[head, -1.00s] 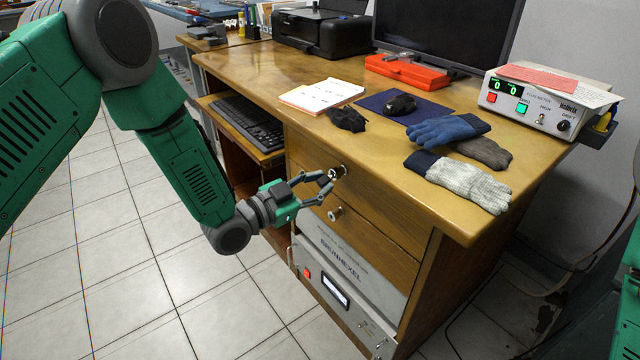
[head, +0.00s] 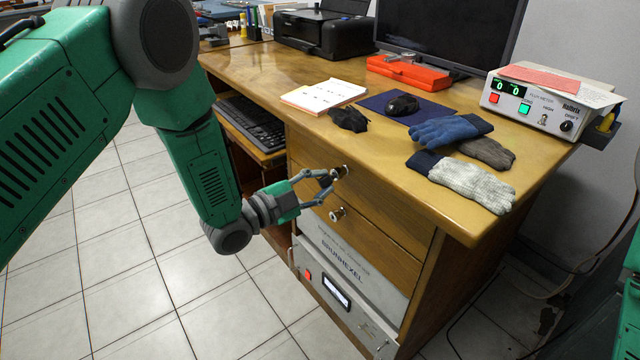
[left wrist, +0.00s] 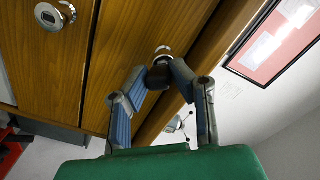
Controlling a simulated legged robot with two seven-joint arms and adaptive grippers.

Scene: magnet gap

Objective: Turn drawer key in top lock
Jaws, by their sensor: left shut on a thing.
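The top drawer (head: 375,199) of the wooden desk is closed, with a round metal lock (head: 343,171) near its upper edge. My left gripper (head: 329,180) is at this lock. In the left wrist view its two blue-grey fingers (left wrist: 160,80) are shut on the dark head of the drawer key (left wrist: 158,76), directly in front of the lock (left wrist: 163,51). The key's shaft is hidden, and I cannot tell its turn angle. A second lock (head: 337,214) is on the lower drawer; it also shows in the left wrist view (left wrist: 50,16). My right gripper is out of view.
On the desktop (head: 270,85) lie several gloves (head: 465,182), a mouse (head: 400,104), a notebook (head: 322,95), and a red case (head: 408,71). A flux meter (head: 540,103) stands at the right. A grey Brumhexel unit (head: 350,280) sits below the drawers. Open tiled floor lies left.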

